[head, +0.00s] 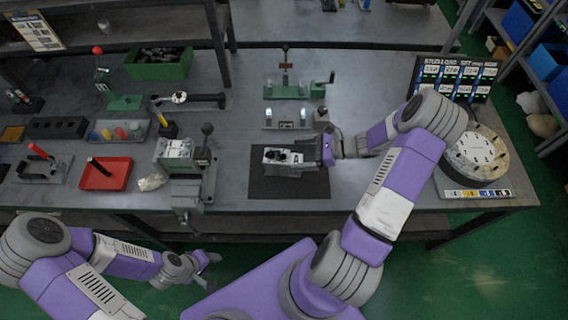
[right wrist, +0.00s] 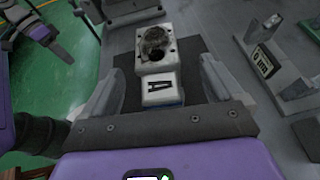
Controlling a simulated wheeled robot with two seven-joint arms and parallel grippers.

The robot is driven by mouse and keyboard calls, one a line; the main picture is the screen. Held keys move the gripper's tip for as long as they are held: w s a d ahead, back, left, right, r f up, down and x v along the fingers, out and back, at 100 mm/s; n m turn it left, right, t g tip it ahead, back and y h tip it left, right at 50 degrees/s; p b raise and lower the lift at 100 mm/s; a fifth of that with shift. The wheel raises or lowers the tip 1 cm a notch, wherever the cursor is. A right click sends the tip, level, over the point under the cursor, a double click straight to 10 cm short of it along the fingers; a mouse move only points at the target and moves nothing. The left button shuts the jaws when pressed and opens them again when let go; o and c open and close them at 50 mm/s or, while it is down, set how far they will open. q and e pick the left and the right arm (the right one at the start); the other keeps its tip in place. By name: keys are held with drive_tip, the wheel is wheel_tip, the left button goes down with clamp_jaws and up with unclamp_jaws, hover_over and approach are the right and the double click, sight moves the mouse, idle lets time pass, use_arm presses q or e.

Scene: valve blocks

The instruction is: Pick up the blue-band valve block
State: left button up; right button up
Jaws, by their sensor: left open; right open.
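A pale grey valve block (head: 283,158) with a dark round opening on top lies on a dark mat (head: 290,187) at the middle of the bench. In the head view the right gripper (head: 306,154) reaches the block from the right. My left gripper (head: 208,268) is open and empty in front of the bench.
A vise (head: 187,190) holding a pale block (head: 174,152) stands left of the mat. A red tray (head: 106,174) lies further left. A fixture with two bright uprights (head: 287,118) is behind the mat. A round turntable (head: 476,152) stands at the right.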

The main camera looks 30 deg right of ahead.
sight(280, 156)
drive_tip(key=x, duration=0.6)
drive_tip(key=shift+a, duration=0.35)
drive_tip(key=shift+r, duration=0.1)
drive_tip(key=shift+s, duration=0.1)
drive_tip(key=shift+c, duration=0.2)
clamp_jaws()
drive_tip(key=shift+r, duration=0.1)
